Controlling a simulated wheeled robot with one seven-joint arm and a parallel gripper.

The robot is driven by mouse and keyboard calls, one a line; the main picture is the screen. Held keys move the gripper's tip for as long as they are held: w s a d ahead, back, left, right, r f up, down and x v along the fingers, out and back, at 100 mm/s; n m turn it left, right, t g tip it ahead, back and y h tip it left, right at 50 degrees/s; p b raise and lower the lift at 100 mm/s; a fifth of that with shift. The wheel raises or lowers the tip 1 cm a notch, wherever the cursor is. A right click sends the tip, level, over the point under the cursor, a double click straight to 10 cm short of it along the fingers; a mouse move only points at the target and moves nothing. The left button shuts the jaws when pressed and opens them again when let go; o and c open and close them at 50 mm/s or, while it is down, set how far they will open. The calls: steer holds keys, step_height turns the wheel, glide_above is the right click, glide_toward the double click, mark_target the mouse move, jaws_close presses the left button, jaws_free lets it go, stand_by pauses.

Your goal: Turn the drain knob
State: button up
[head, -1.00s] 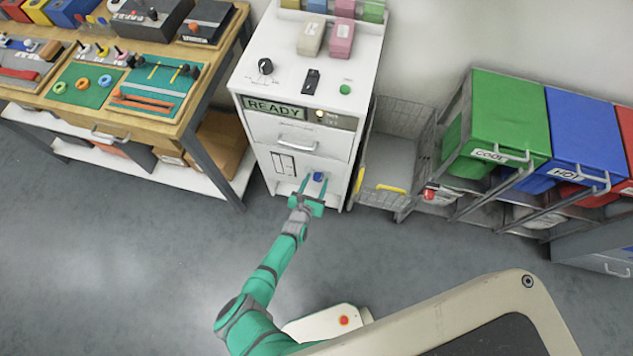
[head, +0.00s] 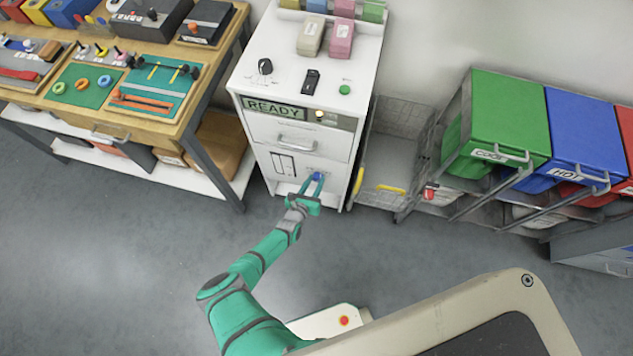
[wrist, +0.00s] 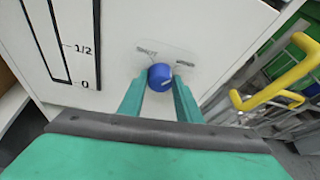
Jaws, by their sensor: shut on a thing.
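The drain knob (wrist: 161,77) is a small round blue knob on the lower front of the white machine (head: 290,68). In the wrist view a pale label plate with small lettering shows behind it. In the head view the knob (head: 317,176) shows at the fingertips. My gripper (wrist: 158,88) faces the panel, its two teal fingers one on each side of the knob and shut on it. The knob's face is partly visible between the fingertips. Its exact turn angle is hard to tell.
A level gauge (wrist: 68,45) marked 1/2 and 0 is left of the knob. A wire cart with a yellow handle (wrist: 283,80) stands close on the right. A workbench (head: 187,120) stands left. Green and blue bins (head: 590,135) stand right. The floor in front is clear.

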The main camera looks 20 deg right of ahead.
steer(key=n, duration=0.1)
steer(key=n+h, duration=0.1)
steer(key=shift+a+f+n+g+h, duration=0.2)
steer(key=shift+n+g+h, duration=0.1)
steer(key=shift+g, duration=0.1)
steer(key=shift+c, duration=0.2)
steer(key=shift+o, duration=0.2)
steer(key=shift+n+h, duration=0.9)
steer(key=shift+n, duration=0.6)
steer(key=shift+d, duration=0.1)
steer(key=o, duration=1)
steer(key=shift+s+a+n, duration=0.15)
steer(key=shift+a+n, duration=0.15)
steer(key=shift+a, duration=0.3)
steer(key=v, duration=0.9)
steer(key=shift+s+a, duration=0.25)
